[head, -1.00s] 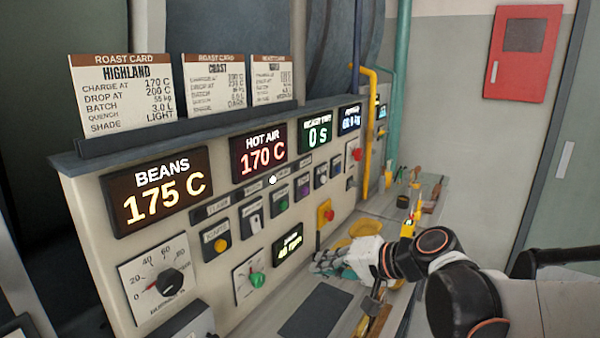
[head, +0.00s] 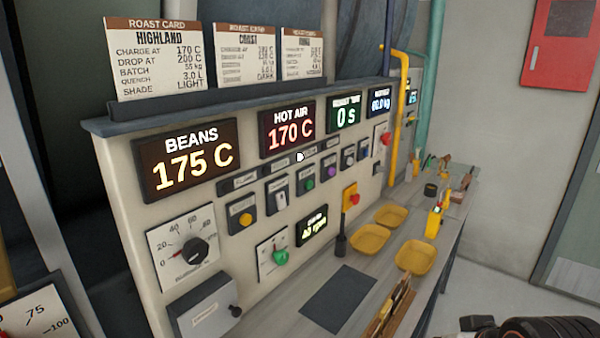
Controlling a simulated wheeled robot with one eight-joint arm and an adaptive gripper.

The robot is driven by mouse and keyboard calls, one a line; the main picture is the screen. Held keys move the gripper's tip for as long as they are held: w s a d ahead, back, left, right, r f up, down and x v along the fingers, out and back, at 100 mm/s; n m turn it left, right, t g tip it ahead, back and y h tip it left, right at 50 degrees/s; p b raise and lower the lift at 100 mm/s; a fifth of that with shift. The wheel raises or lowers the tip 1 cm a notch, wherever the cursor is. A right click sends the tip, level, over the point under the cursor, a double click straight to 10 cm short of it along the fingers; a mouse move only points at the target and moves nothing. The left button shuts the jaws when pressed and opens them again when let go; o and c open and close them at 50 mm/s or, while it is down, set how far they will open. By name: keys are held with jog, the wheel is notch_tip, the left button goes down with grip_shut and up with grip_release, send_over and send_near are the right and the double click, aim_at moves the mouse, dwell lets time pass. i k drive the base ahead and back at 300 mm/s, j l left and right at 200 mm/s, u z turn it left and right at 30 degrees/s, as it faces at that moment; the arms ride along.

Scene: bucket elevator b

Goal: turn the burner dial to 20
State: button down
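The burner dial (head: 195,250) is a black round knob on a white scale plate, low at the left of the cream control panel. The scale shows 0, 20, 40, 60 and 80. The dial's red pointer mark points left, close to the 0. My gripper is out of the frame. Only a dark part of my arm (head: 545,329) shows at the bottom right corner, well away from the dial. Nothing covers the dial.
A grey box (head: 203,306) juts out just below the dial. A green knob (head: 280,257) sits right of it. The counter holds a dark mat (head: 338,298), yellow trays (head: 390,215) and a black upright tool (head: 341,240). A wooden holder (head: 392,308) stands at the front.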

aim_at(194, 251)
jog(key=u, duration=1.4)
